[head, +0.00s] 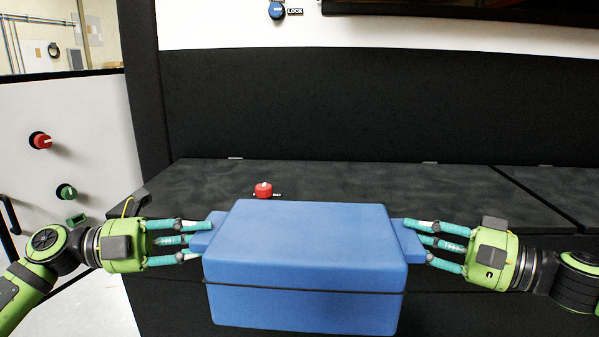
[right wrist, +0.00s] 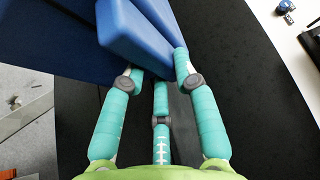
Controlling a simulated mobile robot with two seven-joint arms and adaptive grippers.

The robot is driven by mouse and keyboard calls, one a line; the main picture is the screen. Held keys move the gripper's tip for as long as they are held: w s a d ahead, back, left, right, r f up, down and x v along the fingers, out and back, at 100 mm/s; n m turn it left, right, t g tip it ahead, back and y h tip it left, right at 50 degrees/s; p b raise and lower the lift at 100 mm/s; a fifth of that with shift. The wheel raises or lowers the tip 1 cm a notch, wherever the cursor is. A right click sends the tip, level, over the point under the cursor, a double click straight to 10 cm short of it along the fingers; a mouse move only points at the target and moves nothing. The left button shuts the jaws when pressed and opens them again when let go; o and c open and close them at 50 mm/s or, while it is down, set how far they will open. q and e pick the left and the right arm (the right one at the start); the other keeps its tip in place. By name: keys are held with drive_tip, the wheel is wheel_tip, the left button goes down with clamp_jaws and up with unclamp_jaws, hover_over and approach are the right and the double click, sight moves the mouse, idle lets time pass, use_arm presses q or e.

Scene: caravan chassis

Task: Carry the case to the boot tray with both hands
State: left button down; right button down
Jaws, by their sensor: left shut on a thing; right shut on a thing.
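The blue case (head: 302,250) hangs level between my two grippers in the head view, in front of a black bench-like surface. My left gripper (head: 204,236) is shut on the handle block at the case's left end. My right gripper (head: 408,240) is shut on the handle block at its right end. In the right wrist view my right gripper (right wrist: 160,72) has its teal fingers around the blue handle (right wrist: 135,40). The case hides part of the bench front. I cannot tell which surface is the boot tray.
A black bench top (head: 340,180) spans behind the case, with a red knob (head: 263,190) on it. A black backrest panel (head: 350,105) rises behind. A white panel (head: 75,140) at left carries a red knob (head: 42,141) and a green knob (head: 66,191). Pale floor shows at lower left.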

use_arm(q)
drive_tip(key=shift+s+r, duration=0.15)
drive_tip(key=shift+r, duration=0.3)
use_arm(e)
drive_tip(key=shift+s+r, duration=0.2)
drive_tip(key=shift+r, duration=0.25)
use_arm(q)
drive_tip(key=shift+f, duration=0.1)
use_arm(e)
drive_tip(key=shift+f, duration=0.1)
